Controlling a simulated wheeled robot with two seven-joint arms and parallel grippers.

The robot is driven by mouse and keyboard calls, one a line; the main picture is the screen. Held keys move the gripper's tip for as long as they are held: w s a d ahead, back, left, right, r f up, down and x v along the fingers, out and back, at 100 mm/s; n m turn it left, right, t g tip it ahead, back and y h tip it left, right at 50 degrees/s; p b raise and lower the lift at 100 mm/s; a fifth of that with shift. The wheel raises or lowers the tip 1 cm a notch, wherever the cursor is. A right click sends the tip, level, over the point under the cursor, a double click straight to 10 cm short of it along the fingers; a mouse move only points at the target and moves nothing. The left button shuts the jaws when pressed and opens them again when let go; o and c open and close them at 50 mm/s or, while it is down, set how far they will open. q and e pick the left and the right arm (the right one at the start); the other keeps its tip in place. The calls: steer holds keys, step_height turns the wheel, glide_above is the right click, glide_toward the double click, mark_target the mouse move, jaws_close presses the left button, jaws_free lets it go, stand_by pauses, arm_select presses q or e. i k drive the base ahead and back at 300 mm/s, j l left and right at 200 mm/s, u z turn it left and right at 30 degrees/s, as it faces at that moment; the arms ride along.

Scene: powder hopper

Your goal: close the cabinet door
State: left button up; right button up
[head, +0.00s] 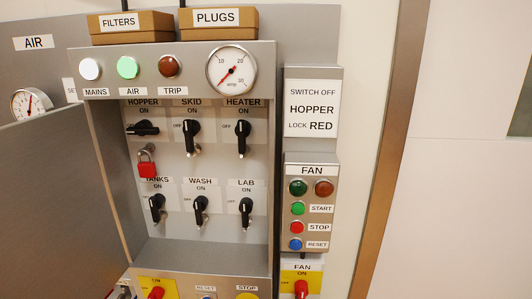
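The cabinet door (55,205) is a plain grey panel at the left. It stands open, swung out towards me from the cabinet's left side, and its near part runs out of the picture. The grey cabinet (265,215) is open at the front, showing black rotary switches inside. The HOPPER switch (144,128) has its handle turned sideways, and a red padlock (147,168) hangs just below it. The other switch handles point roughly upright or slightly tilted. Neither of my grippers is in view.
A FILTERS box (130,27) and a PLUGS box (217,23) sit on top of the cabinet. A gauge (231,70) and lamps line its upper front. A FAN button box (310,205) stands close on the right. A lower panel with a yellow-backed red switch (156,292) is below.

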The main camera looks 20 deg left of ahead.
mark_target(60, 237)
steer(key=k+j, duration=0.1)
steer(key=j, duration=0.55)
steer(key=k+j, duration=0.1)
steer(key=j, duration=0.5)
steer(key=k+j, duration=0.1)
steer(key=j, duration=1.15)
steer(key=k+j, duration=0.2)
steer(key=k, duration=0.25)
